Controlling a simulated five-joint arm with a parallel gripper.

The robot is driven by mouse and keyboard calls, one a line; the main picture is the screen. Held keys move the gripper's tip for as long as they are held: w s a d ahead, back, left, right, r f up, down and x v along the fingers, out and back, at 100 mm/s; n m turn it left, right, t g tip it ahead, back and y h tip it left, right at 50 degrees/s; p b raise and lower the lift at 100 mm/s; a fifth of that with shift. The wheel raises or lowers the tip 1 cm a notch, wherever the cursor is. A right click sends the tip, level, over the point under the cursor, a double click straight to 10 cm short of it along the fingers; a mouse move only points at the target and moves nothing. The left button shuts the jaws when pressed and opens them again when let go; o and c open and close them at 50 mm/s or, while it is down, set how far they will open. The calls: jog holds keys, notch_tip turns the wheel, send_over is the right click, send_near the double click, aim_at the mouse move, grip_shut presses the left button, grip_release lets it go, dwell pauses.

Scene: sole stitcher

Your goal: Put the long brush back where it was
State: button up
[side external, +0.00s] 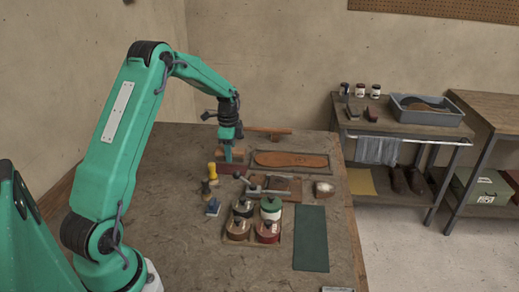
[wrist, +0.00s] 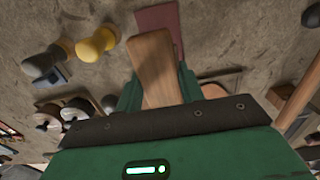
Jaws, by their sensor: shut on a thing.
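My gripper (side external: 229,156) is low over the back of the workbench, its fingers shut on a wooden piece that looks like the long brush (wrist: 155,65). In the wrist view the brush's smooth brown wood stands between my green fingers (wrist: 158,92) and points away from me. In the side view only a little of its wood shows beside the fingers. Its bristles are hidden, and I cannot tell whether it touches the bench. A long wooden handle (side external: 267,130) lies just behind and to the right of my gripper.
A tray (side external: 282,240) with several lidded pots stands toward the front. A brown sole (side external: 290,159) lies on a board at right. A green mat (side external: 311,240) lies front right. The bench's left front is clear.

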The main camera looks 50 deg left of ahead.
aim_at(230, 169)
jog(key=shift+a+f, duration=0.3)
jog(key=shift+a, duration=0.3)
jog(key=shift+f, duration=2)
jog(key=shift+f, duration=0.15)
jog(key=o, duration=0.9)
jog(key=shift+o, duration=0.2)
notch_tip(230, 169, up, 12)
jog(key=shift+f, duration=0.1)
jog(key=shift+r, duration=0.25)
jog(key=shift+d+r, duration=0.1)
